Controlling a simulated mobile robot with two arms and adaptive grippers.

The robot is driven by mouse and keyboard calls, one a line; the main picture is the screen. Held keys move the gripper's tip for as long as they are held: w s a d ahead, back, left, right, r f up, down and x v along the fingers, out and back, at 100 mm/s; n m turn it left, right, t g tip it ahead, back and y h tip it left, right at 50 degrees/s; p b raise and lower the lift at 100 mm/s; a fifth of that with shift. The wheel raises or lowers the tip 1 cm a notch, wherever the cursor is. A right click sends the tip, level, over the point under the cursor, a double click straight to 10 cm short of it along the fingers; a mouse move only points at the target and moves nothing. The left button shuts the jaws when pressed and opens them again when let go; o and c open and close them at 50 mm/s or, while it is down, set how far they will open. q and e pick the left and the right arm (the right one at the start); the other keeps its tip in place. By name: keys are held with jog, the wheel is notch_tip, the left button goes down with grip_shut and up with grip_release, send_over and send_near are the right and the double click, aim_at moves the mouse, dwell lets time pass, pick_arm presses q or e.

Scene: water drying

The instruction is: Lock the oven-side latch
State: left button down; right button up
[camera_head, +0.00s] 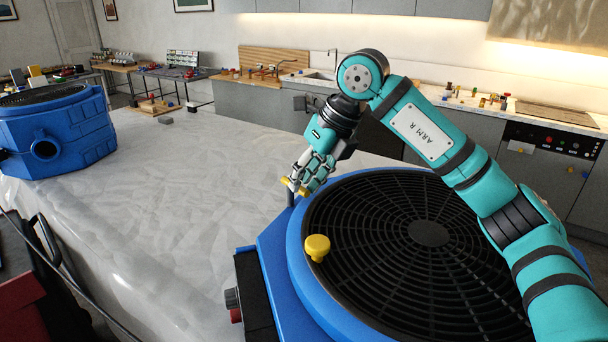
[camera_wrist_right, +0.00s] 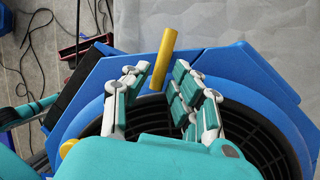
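A blue machine (camera_head: 276,266) with a round black grille (camera_head: 385,265) stands on the table. A yellow bar-shaped latch handle (camera_head: 296,187) sits on a dark post at its far edge, on the side towards the kitchen counter. My right gripper (camera_head: 307,176) is at this handle. In the right wrist view the yellow handle (camera_wrist_right: 165,58) lies between and just beyond the spread fingertips (camera_wrist_right: 157,78). I cannot tell whether a finger touches it. A second yellow knob (camera_head: 317,247) is on the near left rim; it also shows in the wrist view (camera_wrist_right: 68,149). My left gripper is not in view.
The pale tabletop (camera_head: 190,220) is clear left of the machine. Another blue machine (camera_head: 55,135) stands at the far left. An oven (camera_head: 548,150) and counter with small objects run along the back wall. A dark box with red parts (camera_head: 30,295) is at lower left.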

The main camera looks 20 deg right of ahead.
jog(key=shift+w+f, duration=0.2)
jog(key=shift+f, duration=0.2)
jog(key=shift+s+a, duration=0.1)
jog(key=shift+r, duration=0.1)
grip_shut()
jog(key=n, duration=0.1)
jog(key=n+g, duration=0.1)
jog(key=n, duration=0.1)
jog(key=shift+w+d+r+y+p, duration=0.1)
jog(key=shift+w+d+y+p, duration=0.2)
jog(key=shift+w+d+p, duration=0.1)
jog(key=shift+d+n+g, duration=0.1)
jog(key=shift+n+g, duration=0.2)
jog(key=shift+n, duration=0.2)
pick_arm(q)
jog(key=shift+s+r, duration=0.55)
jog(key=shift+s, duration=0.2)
